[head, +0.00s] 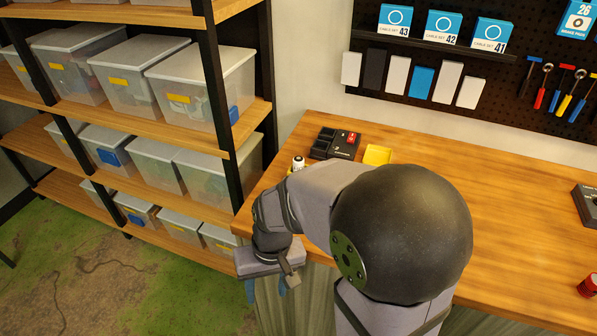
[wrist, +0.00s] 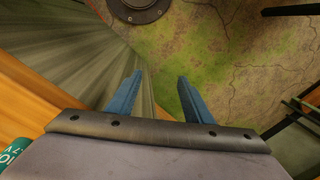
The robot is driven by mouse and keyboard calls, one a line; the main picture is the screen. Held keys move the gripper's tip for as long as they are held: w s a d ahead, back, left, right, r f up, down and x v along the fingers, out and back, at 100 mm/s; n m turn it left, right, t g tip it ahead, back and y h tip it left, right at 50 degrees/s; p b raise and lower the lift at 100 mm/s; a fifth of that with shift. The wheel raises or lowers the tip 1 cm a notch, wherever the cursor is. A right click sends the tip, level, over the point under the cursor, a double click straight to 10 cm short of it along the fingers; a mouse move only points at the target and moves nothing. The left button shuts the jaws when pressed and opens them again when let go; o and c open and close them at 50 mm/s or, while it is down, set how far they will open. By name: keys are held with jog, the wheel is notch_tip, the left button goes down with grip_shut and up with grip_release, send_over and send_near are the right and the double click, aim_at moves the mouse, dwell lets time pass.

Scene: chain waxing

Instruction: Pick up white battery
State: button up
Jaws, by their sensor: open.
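A small white object with a dark top, which looks like the white battery (head: 298,163), stands on the workbench near its left end in the head view. My arm partly hides its lower part. My gripper (head: 266,288) hangs past the bench's front left edge, lower and nearer than the white battery and well apart from it. Its blue fingers point down. In the wrist view my gripper (wrist: 160,76) is open, with nothing between the fingers and the green-brown floor beyond. The white battery does not show in the wrist view.
A black charger (head: 343,146) with a red piece and a yellow tray (head: 377,155) stand behind my arm on the workbench (head: 500,190). A red object (head: 588,286) lies at right. A green labelled object (wrist: 13,152) shows in the wrist view. Shelves with bins (head: 200,88) stand left.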

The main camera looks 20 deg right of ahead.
jog(key=w+a+r+m+t, duration=0.1)
jog(key=w+a+t, duration=0.2)
jog(key=w, duration=0.5)
jog(key=w+a+r+m+t+y+b, duration=0.1)
jog(key=w+a+r+t, duration=0.1)
jog(key=w, duration=0.6)
jog(key=w+a+r+m+t, duration=0.1)
jog(key=w+a+m+t, duration=0.15)
jog(key=w, duration=0.55)
jog(key=w+d+r+t+h+p, duration=0.2)
jog(key=w+p, duration=0.1)
jog(key=m+g+h+p, duration=0.3)
jog(key=m+h+p, duration=0.3)
jog(key=h+p, duration=0.6)
send_near(295, 164)
jog(key=shift+w+d+f, duration=0.45)
jog(key=shift+w+d, duration=0.25)
jog(key=shift+w, duration=0.05)
jog(key=shift+s+d+m, duration=0.2)
jog(key=shift+s+m, duration=0.05)
jog(key=shift+p+x, duration=1.95)
jog(key=shift+x, duration=1.3)
jog(key=shift+w+d+f, duration=0.1)
jog(key=shift+w+d, duration=0.1)
jog(key=shift+d, duration=0.2)
